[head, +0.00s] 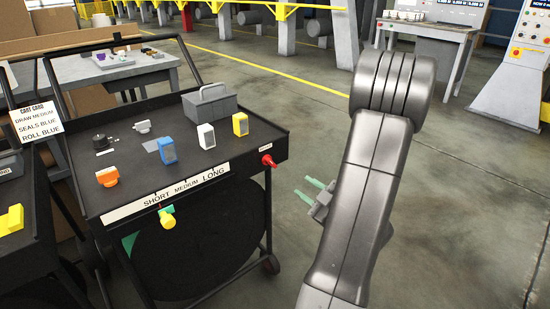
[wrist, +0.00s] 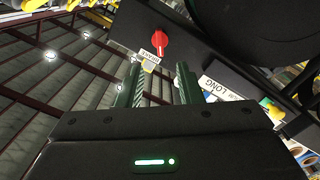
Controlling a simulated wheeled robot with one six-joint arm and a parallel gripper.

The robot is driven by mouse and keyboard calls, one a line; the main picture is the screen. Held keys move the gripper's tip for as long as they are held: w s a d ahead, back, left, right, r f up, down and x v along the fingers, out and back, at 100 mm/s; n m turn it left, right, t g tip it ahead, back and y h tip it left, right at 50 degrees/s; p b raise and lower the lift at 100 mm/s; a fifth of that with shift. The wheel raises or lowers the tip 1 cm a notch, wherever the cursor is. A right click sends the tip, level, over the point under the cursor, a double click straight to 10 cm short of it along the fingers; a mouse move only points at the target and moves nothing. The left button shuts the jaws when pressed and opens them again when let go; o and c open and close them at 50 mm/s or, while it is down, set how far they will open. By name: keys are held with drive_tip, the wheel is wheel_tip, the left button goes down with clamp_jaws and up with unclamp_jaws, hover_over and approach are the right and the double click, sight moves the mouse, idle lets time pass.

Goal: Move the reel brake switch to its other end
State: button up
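The red switch (head: 268,160) is on the front face of the black cart, near its right end, with a small white label (head: 265,147) just above it. It also shows in the wrist view (wrist: 161,43), upper centre, beyond my fingertips. Its lettering is too small to read surely. My gripper (head: 304,187) is to the right of and a little lower than the switch in the head view, its two green fingers pointing toward the cart. In the wrist view my gripper (wrist: 159,68) is open, with a gap between the fingers and nothing held. It appears apart from the switch.
The cart top (head: 222,165) carries blue, white and yellow blocks, an orange part and a grey handled box (head: 209,103). Floor right of the cart is clear.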

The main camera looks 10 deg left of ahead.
sight(273, 165)
drive_tip(key=shift+y, duration=0.3)
drive_tip(key=b+x, duration=0.1)
drive_tip(key=x, duration=1.3)
drive_tip(key=shift+r, duration=0.15)
clamp_jaws()
